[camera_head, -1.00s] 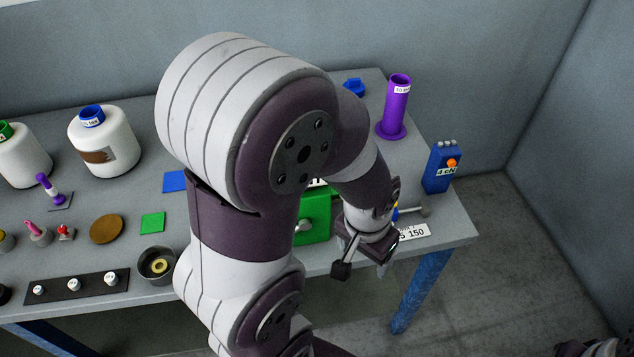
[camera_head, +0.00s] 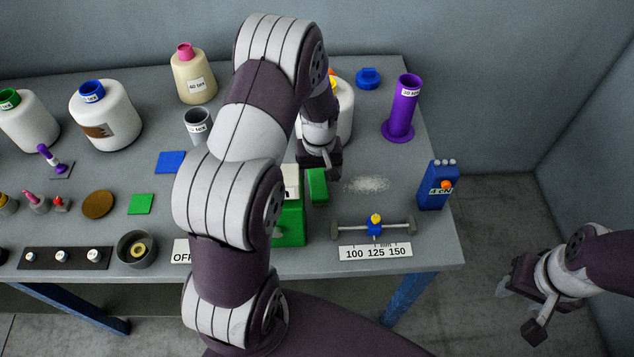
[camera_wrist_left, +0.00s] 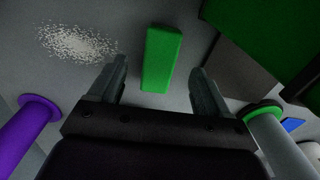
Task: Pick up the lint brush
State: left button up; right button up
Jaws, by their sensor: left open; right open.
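A small green block (camera_head: 317,186), which looks to be the lint brush, lies on the table beside the green machine. My left gripper (camera_head: 322,168) is just behind and above it in the head view, its fingertips partly hidden. In the left wrist view the brush (camera_wrist_left: 162,58) lies between the two open fingers, with a gap on each side. I cannot tell the height of the fingers over it. My right gripper (camera_head: 524,310) is open and empty, off the table's right side.
White lint (camera_head: 366,184) is scattered right of the brush. The green machine (camera_head: 290,222) stands close on the left. A purple tube (camera_head: 402,110), a blue 4 cN box (camera_head: 438,186) and a slider on a rod (camera_head: 375,226) stand around the right side. A white bobbin (camera_head: 343,110) stands behind the gripper.

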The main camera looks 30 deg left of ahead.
aim_at(319, 186)
pick_arm(q)
jog(key=f, duration=0.2)
jog(key=f+p, duration=0.1)
jog(key=f, duration=0.1)
jog(key=shift+a+f, duration=0.2)
jog(key=shift+f, duration=0.2)
jog(key=shift+d+f, duration=0.25)
jog(key=shift+f, duration=0.15)
jog(key=shift+a, duration=0.15)
jog(key=c, duration=1.1)
jog(key=shift+r, duration=0.1)
notch_tip(319, 186, up, 10)
jog(key=shift+f+b, duration=0.1)
jog(key=shift+b, duration=0.35)
jog(key=shift+o, duration=1.2)
jog(key=shift+c, duration=0.4)
